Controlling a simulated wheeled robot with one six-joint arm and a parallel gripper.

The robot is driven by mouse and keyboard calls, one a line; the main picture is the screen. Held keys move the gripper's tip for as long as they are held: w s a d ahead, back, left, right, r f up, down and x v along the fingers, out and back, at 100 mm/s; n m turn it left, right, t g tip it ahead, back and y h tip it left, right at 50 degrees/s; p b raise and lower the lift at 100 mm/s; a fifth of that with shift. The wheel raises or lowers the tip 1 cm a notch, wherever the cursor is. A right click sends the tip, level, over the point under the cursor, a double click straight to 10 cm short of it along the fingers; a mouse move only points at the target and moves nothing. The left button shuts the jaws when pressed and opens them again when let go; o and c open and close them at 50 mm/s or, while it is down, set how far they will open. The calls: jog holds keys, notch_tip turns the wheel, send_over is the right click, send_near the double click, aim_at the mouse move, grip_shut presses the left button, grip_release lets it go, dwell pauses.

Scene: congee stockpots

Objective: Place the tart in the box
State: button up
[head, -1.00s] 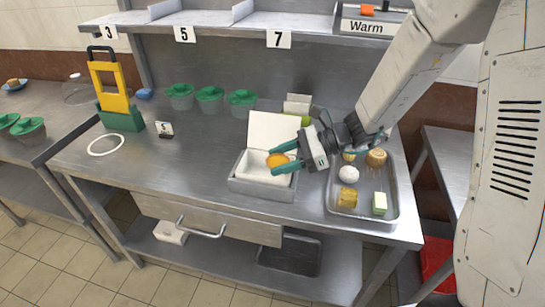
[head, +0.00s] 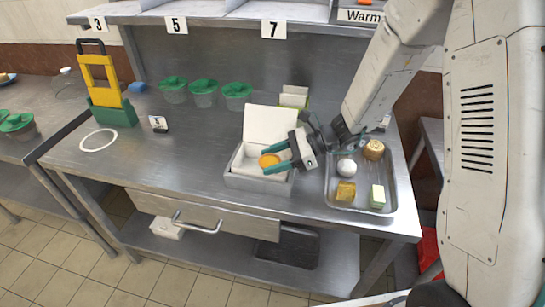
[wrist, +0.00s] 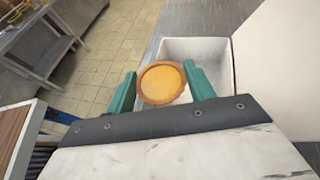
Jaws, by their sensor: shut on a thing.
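The tart (head: 269,160) is round and orange-yellow with a browner rim. My gripper (head: 272,162) has green fingers and is shut on the tart, over the open box. The wrist view shows the tart (wrist: 162,83) between both green fingers, its face toward the camera. The box (head: 258,183) is a white-lined grey container with its white lid (head: 270,124) raised at the back. In the wrist view the box interior (wrist: 205,55) shows behind the tart and looks empty where visible. Whether the tart touches the box floor cannot be told.
Green-lidded tubs (head: 204,93) stand along the back. A yellow-and-green stand (head: 103,88) is at left. The counter's left-middle is mostly clear.

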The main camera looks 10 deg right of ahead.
jog(key=shift+f, duration=0.15)
jog(key=o, duration=1)
jog(key=shift+c, duration=0.2)
jog(key=shift+r, duration=0.25)
jog(key=v, duration=1.2)
jog(key=s+d+r+n+h, duration=0.3)
jog(key=s+n, duration=0.3)
jog(key=s, duration=0.2)
jog(key=s+d+r+n+h, duration=0.2)
jog(key=s+r+n+h, duration=0.4)
jog(key=s, duration=0.2)
jog(key=s+d+r+n+t+h, duration=0.1)
jog(key=s+d+r+n+h, duration=0.2)
jog(key=s+n, duration=0.3)
jog(key=s+r+h, duration=0.1)
jog(key=s, duration=0.2)
jog(key=shift+d+r, duration=0.35)
jog(key=shift+r, duration=0.05)
